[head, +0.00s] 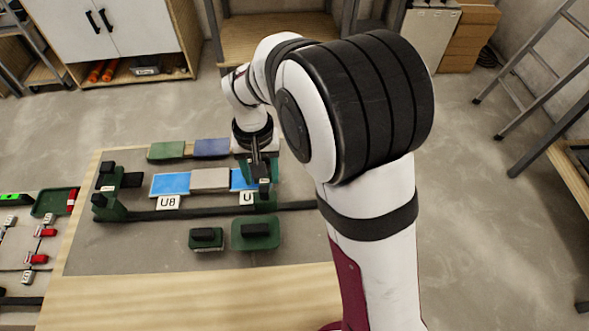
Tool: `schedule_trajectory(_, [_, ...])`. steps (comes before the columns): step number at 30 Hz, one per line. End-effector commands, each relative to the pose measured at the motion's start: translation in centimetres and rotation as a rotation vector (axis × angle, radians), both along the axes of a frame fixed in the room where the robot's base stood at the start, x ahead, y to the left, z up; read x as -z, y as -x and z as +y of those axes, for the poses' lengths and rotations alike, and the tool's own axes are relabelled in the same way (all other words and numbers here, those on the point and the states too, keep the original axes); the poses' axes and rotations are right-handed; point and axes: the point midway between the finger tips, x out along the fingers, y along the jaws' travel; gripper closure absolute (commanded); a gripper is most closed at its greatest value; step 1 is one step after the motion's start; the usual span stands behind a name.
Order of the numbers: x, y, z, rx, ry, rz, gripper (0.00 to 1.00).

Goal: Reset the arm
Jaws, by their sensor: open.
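My arm reaches from the lower right over the workbench, bends at a large black-banded joint and extends away to the left. My gripper (257,168) points down at the right end of a row of tiles, close by the right green fixture (262,192). Its jaws are small and partly hidden against the dark fixture; they look open, and I see nothing held. The row has a blue tile (171,184), a grey tile (210,180) and another blue tile (238,179), partly covered by the fixture. I cannot tell whether the gripper touches the fixture.
A left green fixture (108,207) stands at the mat's edge. Two green blocks with black handles (206,238) (256,233) sit in front. A green tile (166,151) and a dark blue tile (212,147) lie behind. A side table (14,240) holds small tools. The front wood strip is clear.

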Motion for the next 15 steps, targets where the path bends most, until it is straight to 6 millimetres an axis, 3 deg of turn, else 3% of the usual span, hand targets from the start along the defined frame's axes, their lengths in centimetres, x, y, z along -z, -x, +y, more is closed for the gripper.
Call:
schedule_trajectory(4, [-1.26, 0.0, -0.01, -0.001, 0.0, -0.001, 0.45])
schedule_trajectory(15, [-1.36, 0.03, -0.02, -0.001, 0.0, 0.001, 0.45])
